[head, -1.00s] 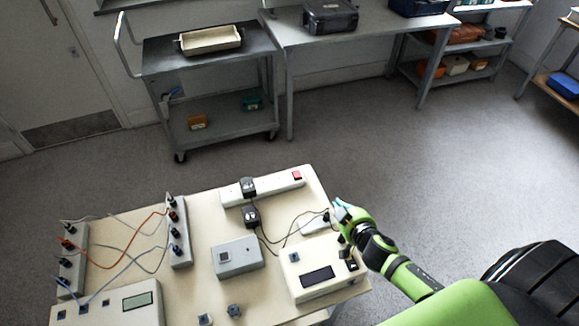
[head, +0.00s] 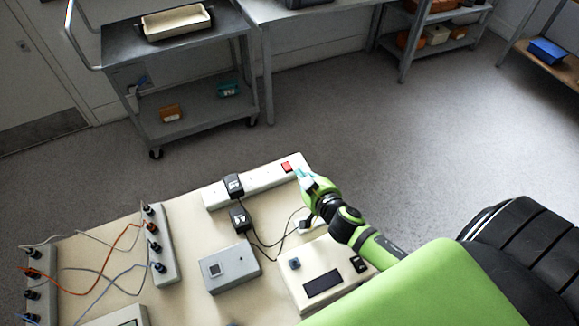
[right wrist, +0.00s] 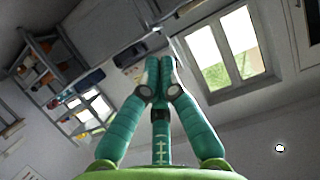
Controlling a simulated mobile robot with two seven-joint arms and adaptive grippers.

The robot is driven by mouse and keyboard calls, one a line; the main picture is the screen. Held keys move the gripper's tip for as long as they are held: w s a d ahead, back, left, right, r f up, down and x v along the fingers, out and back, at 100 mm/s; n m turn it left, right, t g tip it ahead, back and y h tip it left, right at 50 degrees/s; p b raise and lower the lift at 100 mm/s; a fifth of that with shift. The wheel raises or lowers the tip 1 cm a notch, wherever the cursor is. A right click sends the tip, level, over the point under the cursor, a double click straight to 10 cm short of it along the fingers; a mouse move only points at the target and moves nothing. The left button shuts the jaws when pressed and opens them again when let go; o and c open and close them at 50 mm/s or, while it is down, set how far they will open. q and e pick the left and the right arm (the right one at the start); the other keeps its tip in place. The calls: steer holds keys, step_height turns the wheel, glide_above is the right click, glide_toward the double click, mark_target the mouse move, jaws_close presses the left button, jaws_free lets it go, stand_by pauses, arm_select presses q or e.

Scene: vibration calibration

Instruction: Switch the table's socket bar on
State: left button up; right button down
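The white socket bar (head: 262,180) lies along the far edge of the table (head: 185,205). Its red switch (head: 286,167) is at the bar's right end; I cannot tell its on or off position. A black plug (head: 233,186) sits in the bar's left part. My right gripper (head: 301,173) is just right of the red switch, its fingertips close to the bar's end. I cannot tell whether they touch it. In the right wrist view its teal fingers (right wrist: 160,68) are together with nothing between them. My left gripper is not in view.
A black adapter (head: 240,219) with cables lies in front of the bar. A grey box (head: 229,268) and a white device with a dark display (head: 322,284) stand nearer. Terminal strips with coloured leads (head: 162,247) are at left. A grey trolley (head: 190,108) stands beyond the table.

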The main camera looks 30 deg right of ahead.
steer(key=x, duration=0.5)
glide_above(290, 175)
steer(key=shift+w+f, duration=0.15)
steer(key=shift+f, duration=0.5)
step_height(290, 175, down, 4)
steer(key=shift+r+b, duration=0.2)
steer(key=shift+b, duration=0.55)
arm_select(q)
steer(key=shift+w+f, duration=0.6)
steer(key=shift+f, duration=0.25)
arm_select(e)
steer(key=shift+f, duration=0.3)
